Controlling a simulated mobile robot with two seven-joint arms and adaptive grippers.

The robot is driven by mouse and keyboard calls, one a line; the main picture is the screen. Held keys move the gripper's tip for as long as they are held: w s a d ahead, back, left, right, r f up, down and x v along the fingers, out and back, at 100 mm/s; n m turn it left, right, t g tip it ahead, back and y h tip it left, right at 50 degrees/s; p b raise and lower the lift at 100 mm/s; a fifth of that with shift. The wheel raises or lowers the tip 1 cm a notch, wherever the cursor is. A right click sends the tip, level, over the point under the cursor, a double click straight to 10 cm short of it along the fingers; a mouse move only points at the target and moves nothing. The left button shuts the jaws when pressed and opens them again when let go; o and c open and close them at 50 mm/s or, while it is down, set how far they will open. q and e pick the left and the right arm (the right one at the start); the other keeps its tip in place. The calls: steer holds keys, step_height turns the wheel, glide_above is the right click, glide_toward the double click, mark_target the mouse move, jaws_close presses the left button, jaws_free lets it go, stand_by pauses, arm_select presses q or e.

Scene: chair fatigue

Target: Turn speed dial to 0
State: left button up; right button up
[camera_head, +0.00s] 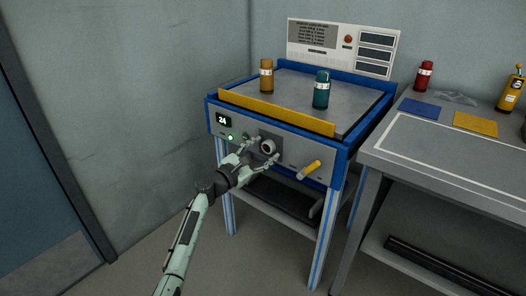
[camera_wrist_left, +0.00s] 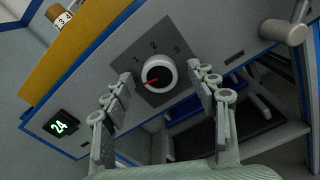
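The speed dial (camera_head: 268,146) is a round pale knob on a dark square plate on the machine's front panel. In the left wrist view the dial (camera_wrist_left: 160,72) has a red pointer aimed to the lower left, below the printed 1; the marks 1, 2 and 3 show around its upper side. No 0 can be made out. My left gripper (camera_head: 264,151) is open in front of the panel, its fingers to either side of the dial. In the wrist view the left gripper (camera_wrist_left: 158,82) has visible gaps between both fingers and the dial. My right gripper is out of view.
A display (camera_head: 223,120) reads 24, with a lit green button (camera_head: 230,138) below it. A yellow-tipped handle (camera_head: 310,169) sticks out right of the dial. Bottles, orange (camera_head: 266,77) and teal (camera_head: 321,90), stand on top. A grey table (camera_head: 440,165) adjoins on the right.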

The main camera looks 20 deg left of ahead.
arm_select(q)
steer(key=v, duration=1.2)
stand_by(0.3)
steer(key=s+d+f+m+g+y, duration=0.1)
steer(key=s+d+f+m+g, duration=0.3)
steer(key=s+f+m, duration=0.6)
steer(key=s+d+f+m+g+y, duration=0.15)
steer(key=s+f+m+g, duration=0.45)
steer(key=f, duration=0.7)
steer(key=s+a+f+m+g+y, duration=0.2)
steer(key=s+f+m, duration=0.2)
steer(key=s, duration=0.5)
steer(key=s+a+f+m+g+y, duration=0.2)
steer(key=s+f+m, duration=0.3)
steer(key=s+m, duration=0.3)
steer(key=shift+s+a+f+m+y, duration=0.25)
steer(key=shift+s+a+y, duration=0.3)
steer(key=shift+s, duration=0.4)
